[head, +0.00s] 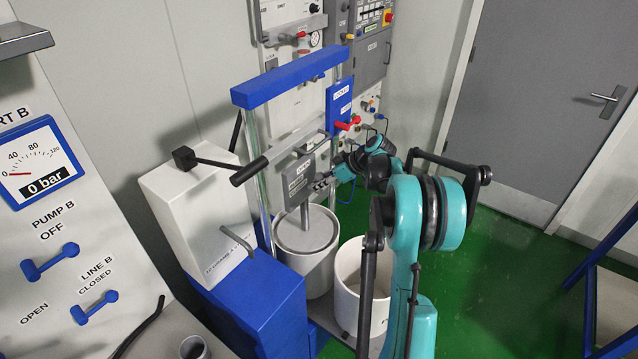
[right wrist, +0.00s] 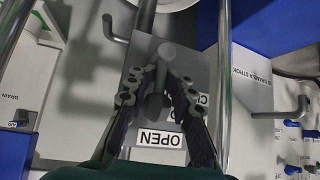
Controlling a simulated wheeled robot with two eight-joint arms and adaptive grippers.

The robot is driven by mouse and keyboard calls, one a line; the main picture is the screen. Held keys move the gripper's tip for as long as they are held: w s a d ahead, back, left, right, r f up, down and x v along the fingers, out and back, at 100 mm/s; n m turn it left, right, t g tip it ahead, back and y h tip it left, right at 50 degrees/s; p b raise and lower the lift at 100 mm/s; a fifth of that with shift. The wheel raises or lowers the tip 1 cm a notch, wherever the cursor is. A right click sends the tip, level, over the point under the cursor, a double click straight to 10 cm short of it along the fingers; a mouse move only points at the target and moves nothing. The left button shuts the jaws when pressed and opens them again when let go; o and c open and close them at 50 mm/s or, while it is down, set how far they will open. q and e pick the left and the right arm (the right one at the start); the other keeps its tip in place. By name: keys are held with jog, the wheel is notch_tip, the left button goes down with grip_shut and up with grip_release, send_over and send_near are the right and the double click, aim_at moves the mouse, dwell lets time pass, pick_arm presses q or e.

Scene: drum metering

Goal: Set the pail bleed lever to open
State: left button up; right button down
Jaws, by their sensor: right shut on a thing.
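The pail bleed lever (right wrist: 156,100) is a small grey handle on a grey plate, seen close up in the right wrist view. A white OPEN label (right wrist: 161,139) shows upside down below it, and a second label beside the lever is partly hidden by a finger. My right gripper (right wrist: 160,76) has its two dark fingers on either side of the lever and is shut on it. In the head view the right gripper (head: 323,183) reaches the grey plate (head: 298,176) above a white pail (head: 305,262). The lever's exact setting is hard to tell. My left gripper is out of view.
A second, open white pail (head: 349,300) stands beside the first. A blue crossbar (head: 290,78) on metal posts frames the plate. A black-handled bar (head: 250,171) juts out to the left. Green floor (head: 500,270) is clear at the right.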

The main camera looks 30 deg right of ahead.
dwell(0.3)
jog(key=c, duration=1.6)
grip_release()
jog(key=v, duration=1.2)
jog(key=shift+f, duration=0.1)
